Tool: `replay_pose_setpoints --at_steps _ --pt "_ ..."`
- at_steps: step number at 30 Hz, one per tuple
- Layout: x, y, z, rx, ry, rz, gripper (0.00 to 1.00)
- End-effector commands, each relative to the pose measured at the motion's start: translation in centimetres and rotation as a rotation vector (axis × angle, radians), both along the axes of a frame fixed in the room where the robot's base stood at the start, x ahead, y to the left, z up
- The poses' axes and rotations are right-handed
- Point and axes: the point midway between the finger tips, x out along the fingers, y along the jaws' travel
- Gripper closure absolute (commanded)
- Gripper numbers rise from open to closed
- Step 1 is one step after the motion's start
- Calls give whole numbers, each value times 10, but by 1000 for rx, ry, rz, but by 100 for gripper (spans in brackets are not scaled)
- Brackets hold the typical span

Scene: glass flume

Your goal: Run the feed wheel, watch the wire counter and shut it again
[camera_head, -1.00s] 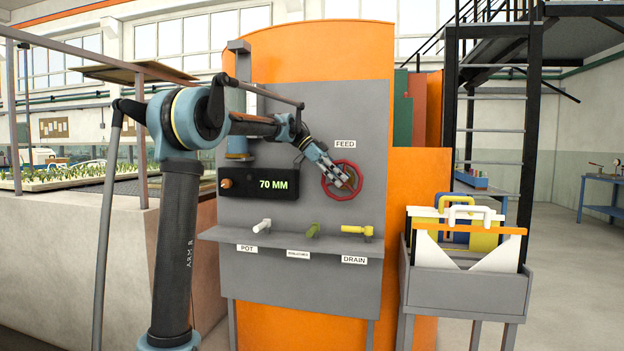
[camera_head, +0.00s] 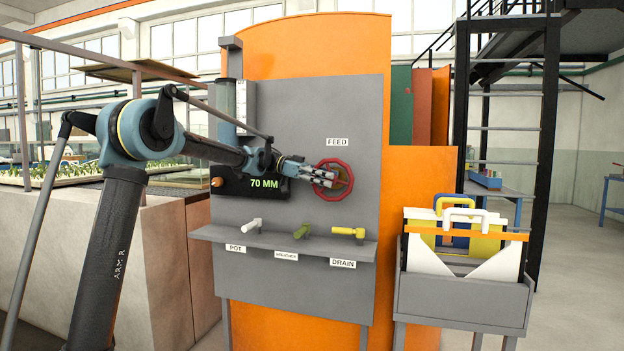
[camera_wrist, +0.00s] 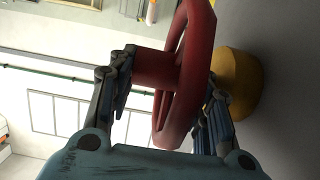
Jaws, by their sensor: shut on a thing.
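The red feed wheel (camera_head: 343,167) is on the grey panel under the FEED label (camera_head: 338,142). In the wrist view the wheel (camera_wrist: 205,45) stands on a yellow hub (camera_wrist: 240,82). My gripper (camera_head: 326,179) is shut on the wheel; in the wrist view its fingers (camera_wrist: 165,95) lie on either side of the wheel's red part. The counter (camera_head: 263,183) on the panel's left reads 70 MM, partly covered by my arm.
A shelf (camera_head: 290,240) below the wheel carries a white POT handle (camera_head: 245,224), a green handle (camera_head: 301,231) and a yellow DRAIN handle (camera_head: 347,232). A grey rack (camera_head: 462,295) with coloured gates stands to the right. Open floor lies further right.

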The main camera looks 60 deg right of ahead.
Motion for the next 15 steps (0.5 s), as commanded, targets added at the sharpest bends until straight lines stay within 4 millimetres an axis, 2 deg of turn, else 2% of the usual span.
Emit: replay_pose_setpoints --at_steps 15 --pt "-5 -5 3 -7 26 -1 97"
